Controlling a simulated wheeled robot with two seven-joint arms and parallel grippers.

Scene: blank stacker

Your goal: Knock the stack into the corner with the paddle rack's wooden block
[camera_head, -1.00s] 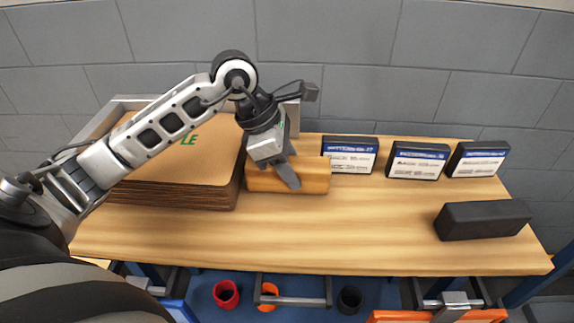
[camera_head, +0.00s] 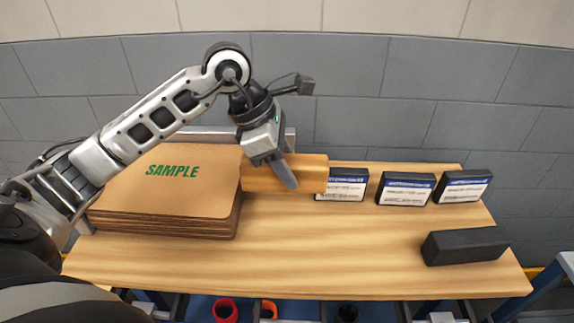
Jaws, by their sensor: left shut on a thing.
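The stack of brown boards (camera_head: 120,195), with green "SAMPLE" lettering on top, lies at the left of the wooden bench. A metal corner fence (camera_head: 200,136) shows in part behind it; the stack and my arm hide the rest. My left gripper (camera_head: 283,172) is shut on the wooden block (camera_head: 262,179), at the stack's right side. The block's left end meets the stack's right edge in the picture; I cannot tell whether they touch. My right gripper is not in view.
Three black cases with white and blue labels stand at the back right: the first (camera_head: 345,190) partly behind the block, then a second (camera_head: 405,190) and a third (camera_head: 462,187). A black bar (camera_head: 466,246) lies at the right. The bench's (camera_head: 320,255) front middle is clear.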

